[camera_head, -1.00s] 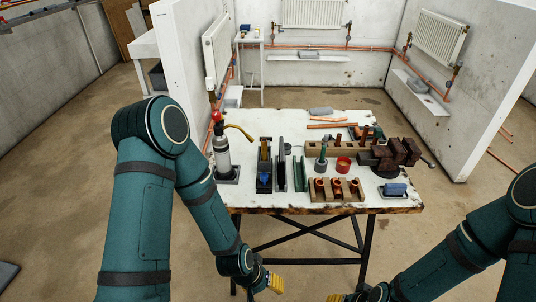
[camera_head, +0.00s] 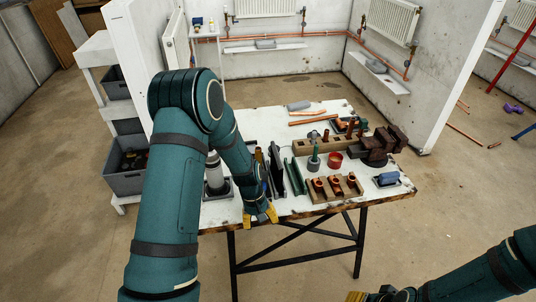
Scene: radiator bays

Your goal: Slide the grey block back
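A grey block (camera_head: 298,105) lies flat near the back edge of the white worktable (camera_head: 262,122). A smaller blue-grey block (camera_head: 387,179) sits on a dark pad at the table's front right corner; I cannot tell which one the task means. My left gripper (camera_head: 260,216) is at the table's front edge, its yellow fingertips apart and nothing between them. It is well short of the back block and left of the corner block. My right gripper (camera_head: 357,296) is low at the bottom edge, in front of the table and mostly cut off.
A wooden fitting holder (camera_head: 336,188), dark upright plates (camera_head: 276,168), a red ring (camera_head: 335,160) and a vise (camera_head: 384,145) crowd the table. My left arm partly hides a torch cylinder (camera_head: 214,172). Grey pieces lie on the wall shelves (camera_head: 265,44). A bin shelf (camera_head: 124,170) stands left.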

